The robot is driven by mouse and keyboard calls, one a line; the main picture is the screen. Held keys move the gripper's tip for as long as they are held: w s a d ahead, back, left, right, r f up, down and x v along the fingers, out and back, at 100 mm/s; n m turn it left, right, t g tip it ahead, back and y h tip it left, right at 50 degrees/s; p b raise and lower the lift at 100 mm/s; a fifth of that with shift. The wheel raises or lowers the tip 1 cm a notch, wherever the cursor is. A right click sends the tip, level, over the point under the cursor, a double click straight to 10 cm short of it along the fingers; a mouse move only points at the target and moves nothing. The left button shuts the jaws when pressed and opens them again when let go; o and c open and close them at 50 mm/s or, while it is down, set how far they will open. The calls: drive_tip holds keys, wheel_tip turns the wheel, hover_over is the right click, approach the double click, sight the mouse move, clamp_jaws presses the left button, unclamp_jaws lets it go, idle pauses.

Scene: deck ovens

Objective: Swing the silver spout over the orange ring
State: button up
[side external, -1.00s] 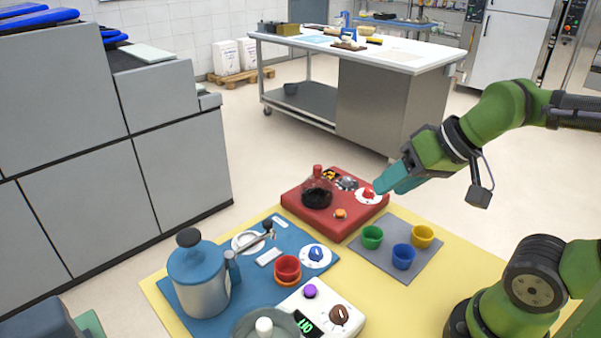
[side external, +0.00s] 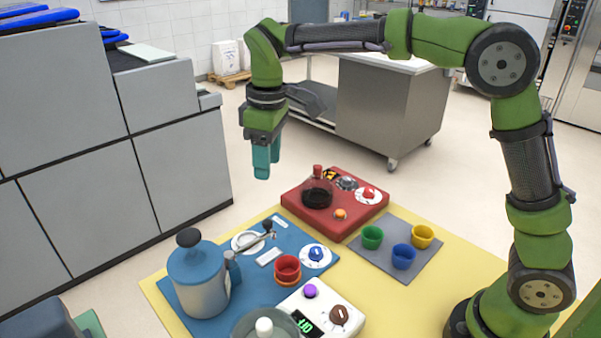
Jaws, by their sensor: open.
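The silver spout (side external: 255,241) is a thin arm with a dark knob, on a round white base (side external: 239,247) at the back of the blue panel (side external: 210,322). It points up and right in the side view, away from the ring. The orange ring (side external: 288,285) lies on the panel's right part, with a red cup (side external: 287,267) on it that hides most of it. My gripper (side external: 262,176) points down with its teal fingers, above the spout in the picture and touching nothing. The gap between the fingers is hard to see from here.
A blue-lidded silver pot (side external: 200,290) stands left of the ring. A blue dial (side external: 316,253) is just right of the spout. A red unit (side external: 300,213) with a dark flask, a grey mat (side external: 372,262) with small cups, and a white scale (side external: 345,318) surround the panel.

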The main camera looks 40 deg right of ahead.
sight(267, 222)
drive_tip(key=f+n, duration=0.1)
drive_tip(key=f, duration=0.8)
drive_tip(key=f+n, duration=0.1)
drive_tip(key=f, duration=0.4)
drive_tip(key=shift+w+a+f+n+g, duration=0.2)
drive_tip(key=shift+w+a+n+g, duration=0.1)
drive_tip(key=shift+w, duration=0.1)
drive_tip(key=shift+c, duration=0.3)
clamp_jaws()
